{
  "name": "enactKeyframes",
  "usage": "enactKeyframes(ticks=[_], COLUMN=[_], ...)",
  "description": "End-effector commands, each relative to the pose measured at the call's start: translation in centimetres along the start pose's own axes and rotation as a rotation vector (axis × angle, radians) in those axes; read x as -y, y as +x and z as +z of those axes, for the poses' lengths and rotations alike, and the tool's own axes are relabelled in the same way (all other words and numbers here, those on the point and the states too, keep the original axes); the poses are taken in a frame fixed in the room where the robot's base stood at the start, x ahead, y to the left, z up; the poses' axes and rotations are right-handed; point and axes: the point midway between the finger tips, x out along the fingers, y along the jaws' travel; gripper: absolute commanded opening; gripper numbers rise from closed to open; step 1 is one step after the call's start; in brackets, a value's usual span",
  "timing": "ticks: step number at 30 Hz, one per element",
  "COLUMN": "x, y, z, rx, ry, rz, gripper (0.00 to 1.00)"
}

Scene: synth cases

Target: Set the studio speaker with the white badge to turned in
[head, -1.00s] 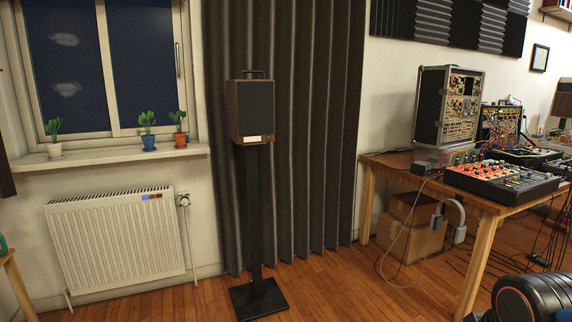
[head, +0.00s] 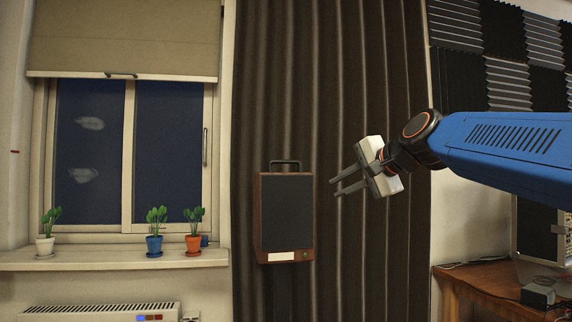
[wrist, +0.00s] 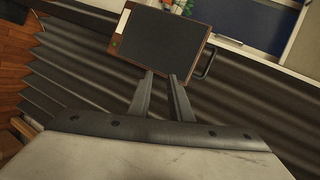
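The studio speaker (head: 286,213) has a wooden cabinet, a dark front, a handle (head: 285,163) on top and a white badge (head: 281,256) at the bottom of its front. My gripper (head: 333,187) is to the right of the speaker in the head view. Its fingers (wrist: 161,75) are apart with nothing between them.
A dark pleated curtain (head: 345,70) hangs behind the speaker. Several potted plants stand on the windowsill (head: 110,258) to the left, above a radiator (head: 90,312). A wooden table (head: 480,285) with equipment is at the lower right.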

Motion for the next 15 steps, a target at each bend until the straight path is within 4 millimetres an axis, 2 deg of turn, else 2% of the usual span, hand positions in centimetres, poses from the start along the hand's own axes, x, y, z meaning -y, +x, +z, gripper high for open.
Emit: enactKeyframes(ticks=[1,3,6,9,15], x=[2.8,5.8,8.9,10.7,11.6], y=[0.9,1.7,2.5,2.9,4.2], z=[-0.3,-0.5,-0.7,-0.7,-0.7], rx=[0.010,0.024,0.041,0.053,0.059], ry=[0.046,0.108,0.174,0.213,0.231], rz=[-0.044,-0.095,-0.149,-0.178,-0.190], gripper=[0.18,0.18,0.18,0.18,0.18])
